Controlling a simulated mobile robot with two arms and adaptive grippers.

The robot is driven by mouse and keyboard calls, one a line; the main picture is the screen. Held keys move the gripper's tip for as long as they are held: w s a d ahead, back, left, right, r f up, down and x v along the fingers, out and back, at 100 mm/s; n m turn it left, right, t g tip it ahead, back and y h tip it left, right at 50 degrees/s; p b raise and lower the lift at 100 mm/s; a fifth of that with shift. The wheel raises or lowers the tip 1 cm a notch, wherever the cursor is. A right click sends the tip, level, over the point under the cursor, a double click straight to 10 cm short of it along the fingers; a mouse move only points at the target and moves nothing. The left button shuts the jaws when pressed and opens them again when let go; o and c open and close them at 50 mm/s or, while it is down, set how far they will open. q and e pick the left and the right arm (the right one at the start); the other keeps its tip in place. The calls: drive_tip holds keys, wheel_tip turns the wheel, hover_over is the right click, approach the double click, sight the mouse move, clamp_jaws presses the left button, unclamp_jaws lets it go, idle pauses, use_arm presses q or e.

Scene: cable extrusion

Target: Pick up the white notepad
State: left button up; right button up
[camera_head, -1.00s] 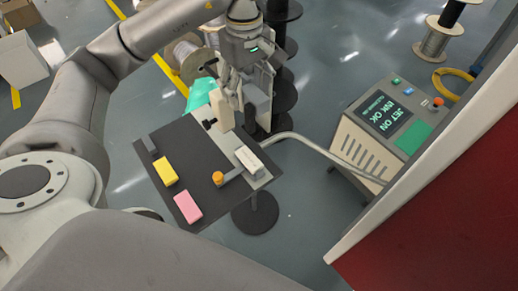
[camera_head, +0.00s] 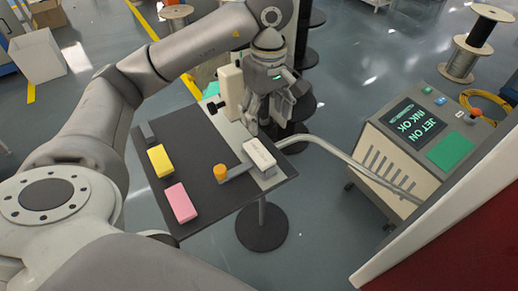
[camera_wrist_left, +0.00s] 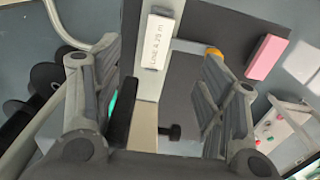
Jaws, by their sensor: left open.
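The white notepad (camera_head: 260,155), a small white block with dark lettering, lies on the grey strip at the right edge of the dark table (camera_head: 202,160). In the left wrist view the white notepad (camera_wrist_left: 158,42) shows beyond the fingers, with lettering like "LINE 4 25 m". My left gripper (camera_head: 266,118) is open and empty, above the table's far right edge, apart from the notepad. In the left wrist view its fingers (camera_wrist_left: 160,62) spread on either side of the notepad's line. My right gripper is not in view.
A yellow block (camera_head: 160,161) and a pink block (camera_head: 181,202) lie on the table's left side. A cream upright block (camera_head: 231,88) stands close beside my left gripper. An orange-capped post (camera_head: 220,172) is near the notepad. A grey pipe (camera_head: 345,155) runs right toward a console (camera_head: 405,140).

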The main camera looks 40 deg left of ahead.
use_arm(q)
wheel_tip(320, 180, down, 3)
drive_tip(key=b, duration=0.2)
hover_over(266, 160)
wheel_tip(266, 160, down, 6)
drive_tip(key=shift+f+p, duration=0.25)
drive_tip(key=shift+p, duration=0.05)
wheel_tip(266, 160, down, 6)
drive_tip(key=shift+r+p, duration=0.1)
drive_tip(key=shift+p, duration=0.25)
drive_tip(key=c, duration=1.1)
drive_tip(key=shift+c, duration=0.4)
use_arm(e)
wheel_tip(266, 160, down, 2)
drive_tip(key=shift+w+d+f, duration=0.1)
use_arm(q)
drive_tip(key=shift+r, duration=0.15)
